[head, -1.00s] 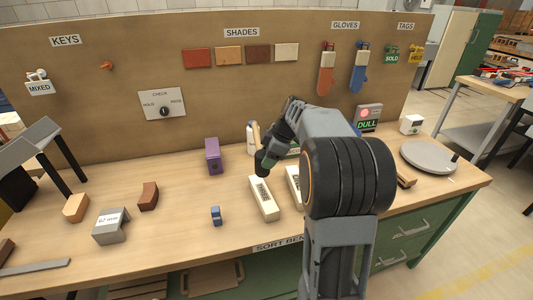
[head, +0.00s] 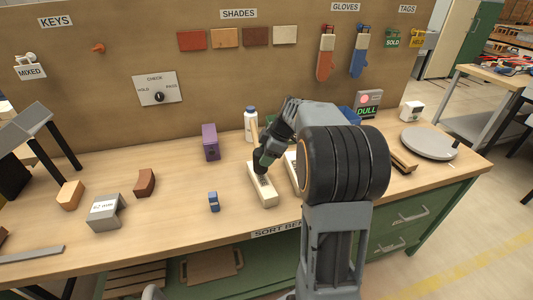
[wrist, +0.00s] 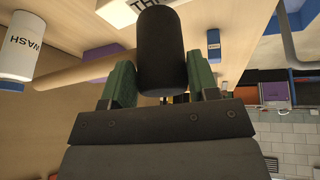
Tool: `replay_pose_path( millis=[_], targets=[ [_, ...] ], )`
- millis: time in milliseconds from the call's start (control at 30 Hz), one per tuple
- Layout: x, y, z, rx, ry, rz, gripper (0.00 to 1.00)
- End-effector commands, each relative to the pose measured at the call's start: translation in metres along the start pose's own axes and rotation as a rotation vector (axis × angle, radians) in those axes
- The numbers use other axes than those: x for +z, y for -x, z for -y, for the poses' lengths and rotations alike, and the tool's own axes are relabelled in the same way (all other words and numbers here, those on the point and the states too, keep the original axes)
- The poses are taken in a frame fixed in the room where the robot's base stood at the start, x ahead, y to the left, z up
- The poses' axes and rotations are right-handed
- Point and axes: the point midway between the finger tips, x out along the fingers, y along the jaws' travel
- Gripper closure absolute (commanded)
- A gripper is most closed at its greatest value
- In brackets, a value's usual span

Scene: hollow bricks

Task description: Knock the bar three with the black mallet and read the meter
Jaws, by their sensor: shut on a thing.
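My gripper (wrist: 158,85) is shut on the black mallet (wrist: 160,50); its dark head lies between the green fingers in the wrist view, and its tan handle extends left. In the head view the mallet's handle (head: 255,130) rises behind my gripper (head: 268,158). The mallet head is over the far end of a cream bar (head: 264,194); I cannot tell whether they touch. A white bar with lettering starting "TH" (wrist: 117,7) is cut off at the wrist view's top edge. A second cream bar (head: 292,172) is partly hidden by my arm. The meter (head: 368,104) reads DULL beside a pink-red lamp.
A purple block (head: 210,142) and a white bottle (head: 250,123) stand behind the bars. A small blue block (head: 213,202) is to their left. A grey block (head: 105,212) and brown pieces lie further left. A round grey plate (head: 429,144) is at the right.

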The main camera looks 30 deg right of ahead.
Motion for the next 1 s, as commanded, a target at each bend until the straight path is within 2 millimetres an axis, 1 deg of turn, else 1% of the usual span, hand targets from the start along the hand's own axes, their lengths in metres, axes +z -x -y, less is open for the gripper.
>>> replay_pose_path(
  millis=[167,267,367,500,533,567,767,1000],
  targets=[
    [0.000,0.000,0.000,0.002,0.000,0.000,0.90],
    [0.003,-0.006,0.001,0.001,0.000,0.000,0.90],
    [0.008,-0.018,0.002,0.001,0.000,0.000,0.90],
    [0.018,-0.040,0.005,0.001,0.000,0.000,0.90],
    [0.014,-0.031,0.004,0.003,0.001,0.000,0.91],
    [0.013,-0.029,0.004,0.002,0.001,0.000,0.97],
    [0.012,-0.026,0.004,0.000,0.000,0.000,0.97],
    [0.002,-0.004,0.000,0.002,0.000,0.001,0.96]
  ],
)
